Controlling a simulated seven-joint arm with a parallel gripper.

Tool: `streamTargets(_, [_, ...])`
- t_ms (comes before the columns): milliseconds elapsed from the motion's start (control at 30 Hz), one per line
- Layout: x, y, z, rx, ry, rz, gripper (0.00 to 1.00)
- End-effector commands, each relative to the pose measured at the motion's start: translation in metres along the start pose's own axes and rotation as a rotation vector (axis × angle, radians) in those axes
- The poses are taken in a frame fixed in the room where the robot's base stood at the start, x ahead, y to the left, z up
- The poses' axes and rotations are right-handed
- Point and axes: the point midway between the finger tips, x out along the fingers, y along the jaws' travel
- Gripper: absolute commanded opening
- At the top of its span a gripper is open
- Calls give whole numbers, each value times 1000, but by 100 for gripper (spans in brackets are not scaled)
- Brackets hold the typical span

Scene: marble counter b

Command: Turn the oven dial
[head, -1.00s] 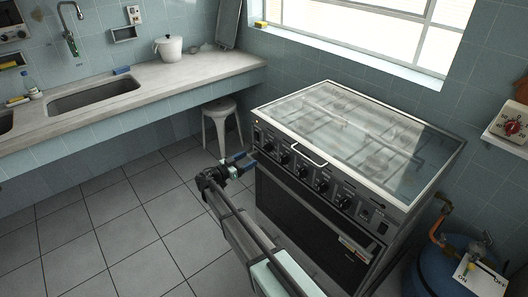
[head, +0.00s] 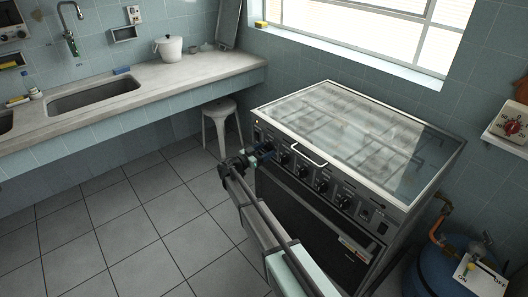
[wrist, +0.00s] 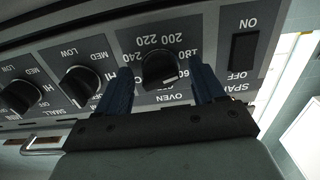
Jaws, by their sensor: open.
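The oven dial (wrist: 159,70) is a round black knob on the grey stove panel. In the wrist view it sits between the two blue fingers of my gripper (wrist: 161,74), with temperature numbers around it and the word OVEN beside it. The fingers are apart, one on each side of the dial. A narrow gap seems to show on each side, though contact is hard to judge. In the head view my gripper (head: 262,152) is at the left end of the front panel of the stove (head: 320,175) and covers that part of the panel.
Other black burner knobs (wrist: 81,85) line the panel beside the oven dial. A spark switch (wrist: 243,54) is close on the other side. A handle (head: 309,155) juts from the glass lid. A white stool (head: 219,118) stands left of the stove; floor in front is clear.

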Motion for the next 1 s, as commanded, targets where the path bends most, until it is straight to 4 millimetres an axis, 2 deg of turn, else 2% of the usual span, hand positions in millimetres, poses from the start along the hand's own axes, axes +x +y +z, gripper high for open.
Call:
streamTargets(67, [0, 0, 0, 0, 0, 0, 69])
streamTargets(633, [0, 0, 0, 0, 0, 0, 14])
streamTargets(1000, [0, 0, 0, -70, 0, 0, 13])
